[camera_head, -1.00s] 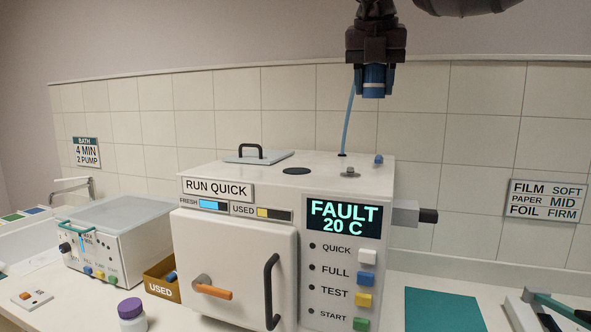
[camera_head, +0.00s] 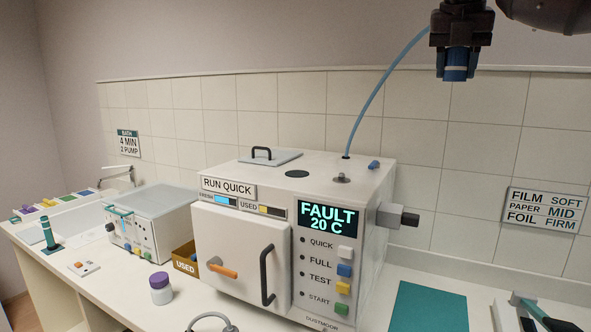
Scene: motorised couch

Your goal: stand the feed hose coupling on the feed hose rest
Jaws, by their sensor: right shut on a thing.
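My right gripper (camera_head: 457,60) is at the top right, shut on the blue feed hose coupling (camera_head: 456,72), which hangs upright with its lower end showing a pale band. A light blue hose (camera_head: 378,88) arcs from the gripper down to the top of the white machine (camera_head: 245,171). The coupling is in the air, up and right of both. My left gripper is not in view.
A grey block with a black end (camera_head: 397,217) juts from the machine's right side. A lid with a black handle (camera_head: 264,156) lies on its top. A teal mat (camera_head: 428,307) lies to the right. A purple-capped jar (camera_head: 161,288) stands in front at left.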

